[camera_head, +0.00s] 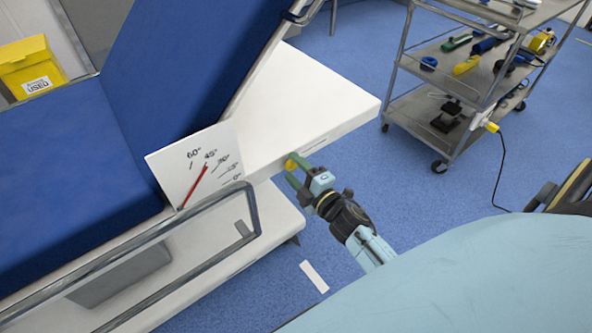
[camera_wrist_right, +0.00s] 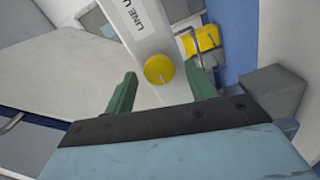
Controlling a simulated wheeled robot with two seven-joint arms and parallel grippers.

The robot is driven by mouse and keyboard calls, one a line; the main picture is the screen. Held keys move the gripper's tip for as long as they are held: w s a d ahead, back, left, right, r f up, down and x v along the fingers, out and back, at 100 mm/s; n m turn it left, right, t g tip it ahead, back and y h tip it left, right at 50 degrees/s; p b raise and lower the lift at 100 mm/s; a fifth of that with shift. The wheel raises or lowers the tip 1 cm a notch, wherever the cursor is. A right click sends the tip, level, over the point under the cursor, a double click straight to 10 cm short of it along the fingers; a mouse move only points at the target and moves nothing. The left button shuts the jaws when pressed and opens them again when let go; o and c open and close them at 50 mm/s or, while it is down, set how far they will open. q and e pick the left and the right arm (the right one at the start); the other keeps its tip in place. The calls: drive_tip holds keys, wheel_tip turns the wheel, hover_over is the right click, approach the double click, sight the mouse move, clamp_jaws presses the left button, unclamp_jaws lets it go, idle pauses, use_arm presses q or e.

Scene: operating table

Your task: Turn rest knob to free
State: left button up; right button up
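The yellow round knob (camera_head: 291,163) sits on the front edge of the white table slab; in the right wrist view (camera_wrist_right: 159,69) its round face shows on a white strip. My right gripper (camera_head: 293,172) is at the knob, its green fingers pointing at the slab edge. In the right wrist view my right gripper (camera_wrist_right: 161,75) is open, with the knob between its fingertips in the picture and a gap on each side. I cannot tell whether a finger touches it. A white angle dial (camera_head: 198,165) has its red pointer near 45°. My left gripper is not in view.
The raised blue backrest (camera_head: 190,60) and a metal side rail (camera_head: 150,240) are left of my right gripper. A trolley (camera_head: 440,120) with tools stands at the back right. A yellow bin (camera_head: 30,66) is at the far left. Blue floor lies open beyond the slab.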

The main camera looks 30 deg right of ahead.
drive_tip(key=shift+s, duration=0.25)
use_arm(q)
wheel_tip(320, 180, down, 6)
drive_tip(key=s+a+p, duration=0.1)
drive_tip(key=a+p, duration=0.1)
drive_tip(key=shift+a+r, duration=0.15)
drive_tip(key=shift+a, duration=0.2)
use_arm(e)
drive_tip(key=s+d, duration=0.1)
drive_tip(key=s, duration=1.2)
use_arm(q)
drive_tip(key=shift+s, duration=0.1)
use_arm(e)
drive_tip(key=shift+w, duration=0.1)
